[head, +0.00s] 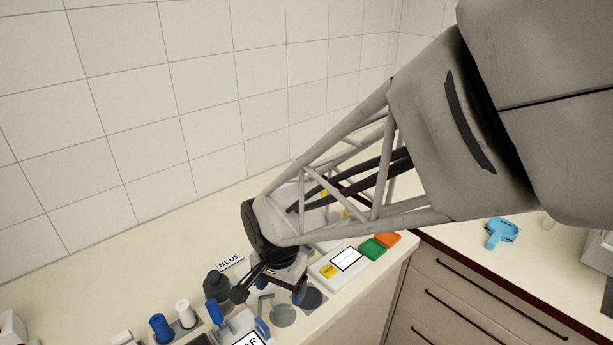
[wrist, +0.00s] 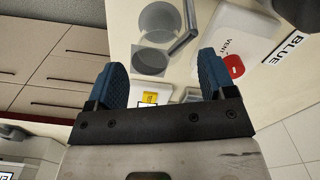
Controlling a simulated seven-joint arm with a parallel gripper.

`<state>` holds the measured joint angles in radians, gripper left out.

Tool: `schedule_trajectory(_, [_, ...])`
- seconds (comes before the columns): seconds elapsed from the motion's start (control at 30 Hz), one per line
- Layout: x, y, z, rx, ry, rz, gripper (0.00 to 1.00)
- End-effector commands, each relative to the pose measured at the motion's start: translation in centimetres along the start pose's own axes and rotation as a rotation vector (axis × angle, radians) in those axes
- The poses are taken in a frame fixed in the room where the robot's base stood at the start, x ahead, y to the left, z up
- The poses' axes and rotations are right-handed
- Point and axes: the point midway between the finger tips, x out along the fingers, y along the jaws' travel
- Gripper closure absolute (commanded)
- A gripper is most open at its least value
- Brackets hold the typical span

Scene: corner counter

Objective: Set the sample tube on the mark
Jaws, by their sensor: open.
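My gripper (head: 270,284) is over the counter, its jaws apart and pointing down. In the wrist view my gripper (wrist: 161,62) has two blue-padded fingers with nothing held between them. A grey round disc (head: 283,316) and a dark square patch (head: 312,299) lie just in front of the gripper; I cannot tell which is the mark. The wrist view shows a grey disc (wrist: 160,20) and a grey square (wrist: 150,61) ahead of the fingers. Blue-capped (head: 160,328) and white-capped (head: 183,313) tubes stand at lower left; I cannot tell which is the sample tube.
A dark bottle (head: 216,287) and another blue-topped item (head: 216,312) stand left of the gripper. A BLUE card (head: 230,261) lies behind. Green (head: 373,249) and orange (head: 388,239) pieces lie right. A white box with a red spot (wrist: 234,66) shows in the wrist view.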

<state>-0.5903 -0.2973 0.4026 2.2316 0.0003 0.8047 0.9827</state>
Motion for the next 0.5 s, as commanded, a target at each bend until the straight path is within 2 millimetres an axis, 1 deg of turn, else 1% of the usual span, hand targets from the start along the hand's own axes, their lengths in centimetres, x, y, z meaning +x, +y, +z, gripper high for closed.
schedule_trajectory(0.03, [-0.9,0.0,0.0,0.0,0.002,-0.003,0.23])
schedule_trajectory(0.2, [-3.1,0.0,0.0,0.0,0.001,-0.001,0.23])
schedule_trajectory(0.33, [-4.3,0.0,0.0,0.0,0.001,-0.001,0.23])
schedule_trajectory(0.5, [-4.9,0.0,0.0,0.0,0.0,-0.001,0.23])
